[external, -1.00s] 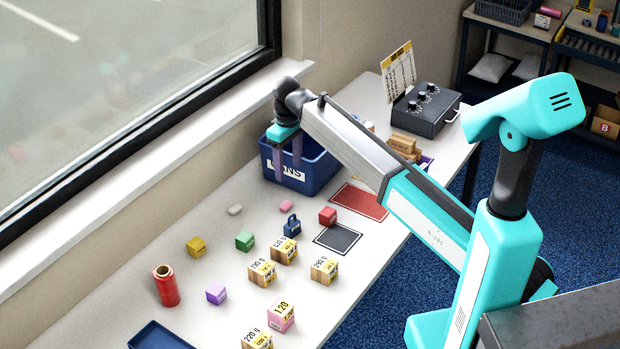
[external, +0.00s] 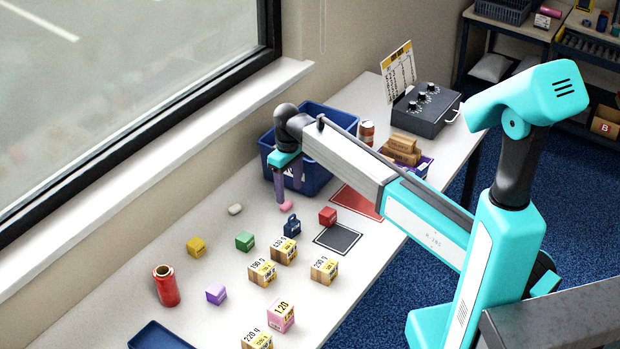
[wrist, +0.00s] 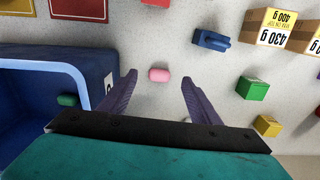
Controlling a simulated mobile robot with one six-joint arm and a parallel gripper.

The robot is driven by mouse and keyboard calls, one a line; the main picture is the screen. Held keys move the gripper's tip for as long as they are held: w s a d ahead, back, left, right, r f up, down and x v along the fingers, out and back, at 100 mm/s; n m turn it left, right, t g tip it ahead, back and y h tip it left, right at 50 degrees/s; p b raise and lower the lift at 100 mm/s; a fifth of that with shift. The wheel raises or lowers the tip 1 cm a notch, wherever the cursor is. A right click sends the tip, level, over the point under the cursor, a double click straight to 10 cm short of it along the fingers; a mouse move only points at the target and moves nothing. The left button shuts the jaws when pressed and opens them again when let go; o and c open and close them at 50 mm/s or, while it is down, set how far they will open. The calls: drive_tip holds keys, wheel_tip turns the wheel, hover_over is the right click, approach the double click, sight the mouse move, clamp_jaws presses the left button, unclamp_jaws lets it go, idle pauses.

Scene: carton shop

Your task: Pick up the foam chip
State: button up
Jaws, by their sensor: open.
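A small pink foam chip (external: 286,206) lies on the white table just in front of the blue bin. In the wrist view the pink chip (wrist: 159,74) shows between my fingertips, a little nearer the left one. A similar pale grey chip (external: 235,209) lies farther left. My gripper (external: 289,196) points down above the table by the pink chip, its purple fingers spread and empty. In the wrist view my gripper (wrist: 158,79) is open, with a gap on both sides of the chip. The exact height of the fingertips above the table is hard to tell.
The blue bin (external: 318,177) stands close behind my gripper; a green piece (wrist: 67,100) lies inside it. A blue weight (external: 292,226), a red cube (external: 327,216), a green cube (external: 245,241) and several cartons stand nearby. A red mat (external: 357,202) lies to the right.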

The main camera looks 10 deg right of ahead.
sight(289, 205)
drive_tip(key=shift+f, duration=0.1)
idle(0.3)
drive_tip(key=shift+f+p, duration=1.2)
drive_tip(key=shift+f, duration=1.3)
drive_tip(key=shift+c, duration=0.4)
drive_tip(key=c, duration=1)
